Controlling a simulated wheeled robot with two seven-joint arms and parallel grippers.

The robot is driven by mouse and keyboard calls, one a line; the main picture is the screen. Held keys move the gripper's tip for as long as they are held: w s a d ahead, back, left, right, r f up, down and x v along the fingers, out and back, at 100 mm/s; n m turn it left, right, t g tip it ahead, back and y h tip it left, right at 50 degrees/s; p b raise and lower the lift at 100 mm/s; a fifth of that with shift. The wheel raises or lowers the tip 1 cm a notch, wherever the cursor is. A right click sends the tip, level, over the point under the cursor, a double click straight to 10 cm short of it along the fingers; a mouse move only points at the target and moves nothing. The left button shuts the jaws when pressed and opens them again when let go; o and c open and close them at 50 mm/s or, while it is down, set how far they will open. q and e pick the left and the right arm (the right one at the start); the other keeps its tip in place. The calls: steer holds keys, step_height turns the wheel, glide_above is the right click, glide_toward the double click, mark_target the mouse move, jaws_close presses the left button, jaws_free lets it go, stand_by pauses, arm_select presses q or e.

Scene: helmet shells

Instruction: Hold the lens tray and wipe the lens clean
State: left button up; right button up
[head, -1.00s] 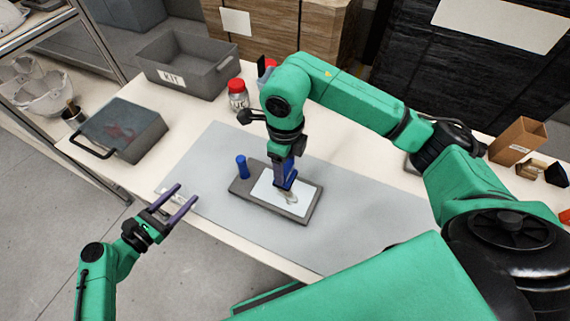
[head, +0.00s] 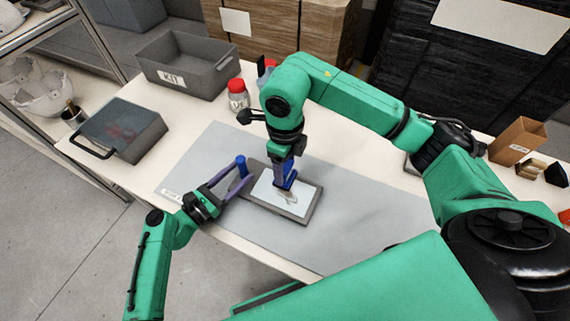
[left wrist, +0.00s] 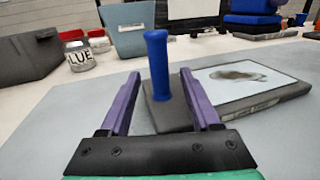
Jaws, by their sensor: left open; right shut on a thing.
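The lens tray (head: 304,219) is a dark grey slab on the grey mat, with a pale lens (head: 268,196) set in it and a grey smudge on the lens. A blue upright handle (head: 241,167) stands at its left end; it also shows in the left wrist view (left wrist: 157,65). My left gripper (head: 233,179) is open, its purple fingers on either side of the handle, apart from it in the left wrist view. My right gripper (head: 287,172) is shut on a blue wiping block (head: 287,182) at the lens; whether it touches the lens I cannot tell.
A grey KIT bin (head: 188,68) and a red-lidded glue jar (head: 238,96) stand at the back. A dark case (head: 122,130) sits at the left. A cardboard box (head: 517,141) is at the far right. The mat (head: 350,240) is clear right of the tray.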

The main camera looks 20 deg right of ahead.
arm_select(q)
steer(key=shift+x, duration=1.45)
jaws_close()
arm_select(e)
steer(key=shift+f, duration=0.4)
steer(key=shift+f, duration=1.5)
steer(key=shift+f, duration=0.15)
